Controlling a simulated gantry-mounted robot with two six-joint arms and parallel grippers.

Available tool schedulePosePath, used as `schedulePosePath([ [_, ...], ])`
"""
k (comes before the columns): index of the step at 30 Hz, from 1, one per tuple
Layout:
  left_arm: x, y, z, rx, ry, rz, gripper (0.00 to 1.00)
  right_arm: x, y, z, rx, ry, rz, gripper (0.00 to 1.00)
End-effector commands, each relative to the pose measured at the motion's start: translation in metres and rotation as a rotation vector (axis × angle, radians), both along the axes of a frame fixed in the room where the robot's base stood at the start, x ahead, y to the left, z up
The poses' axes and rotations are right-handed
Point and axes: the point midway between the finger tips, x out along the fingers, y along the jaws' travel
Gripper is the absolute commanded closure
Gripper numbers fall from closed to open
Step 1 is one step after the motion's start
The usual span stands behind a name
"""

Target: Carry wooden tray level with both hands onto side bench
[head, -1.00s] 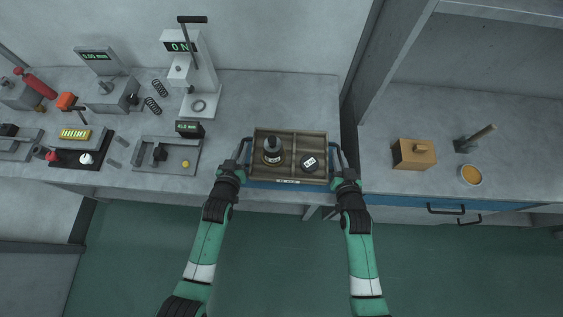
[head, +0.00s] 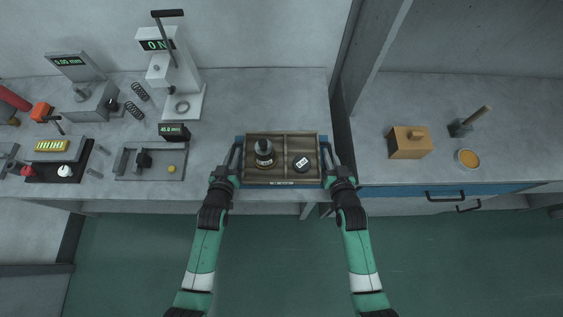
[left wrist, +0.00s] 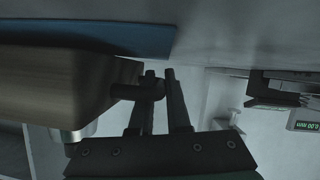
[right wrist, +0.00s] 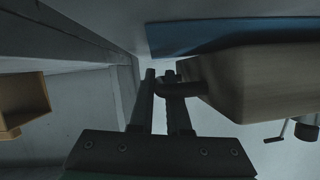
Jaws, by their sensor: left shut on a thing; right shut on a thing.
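The wooden tray (head: 285,154) is at the front edge of the main bench in the head view, with a blue strip or mat under it. My left gripper (left wrist: 160,85) is shut on the tray's left handle. My right gripper (right wrist: 160,82) is shut on its right handle. The tray looks level. The side bench (head: 375,115) is to the right. Whether the tray touches the bench is unclear.
A gap and a grey wall post (head: 372,55) separate the two benches. Presses and gauges fill the left bench.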

Motion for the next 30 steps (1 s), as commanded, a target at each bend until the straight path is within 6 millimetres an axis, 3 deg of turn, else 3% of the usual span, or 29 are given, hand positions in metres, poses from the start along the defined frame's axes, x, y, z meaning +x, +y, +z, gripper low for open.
schedulePosePath([
  [3,0.001,0.0,-0.01,-0.001,-0.007,-0.001,1.0,0.001,0.0,-0.01,0.001,-0.007,0.0,1.0],
  [4,0.0,0.0,-0.008,0.0,0.0,0.0,0.8,0.0,0.0,-0.008,0.0,0.0,0.0,0.8],
  [8,0.0,0.0,-0.007,0.0,0.0,0.0,0.56,0.0,0.0,-0.007,0.0,0.0,0.0,0.56],
  [20,-0.006,0.0,-0.006,0.0,0.0,0.0,0.55,0.0,0.0,-0.007,0.0,0.0,0.0,0.55],
  [25,-0.027,0.002,0.003,0.0,-0.001,0.0,0.55,0.0,0.0,-0.007,0.0,0.0,0.0,0.55],
  [30,-0.06,0.005,0.016,0.0,-0.001,0.0,0.55,0.0,0.0,-0.007,0.0,0.0,0.0,0.55],
])
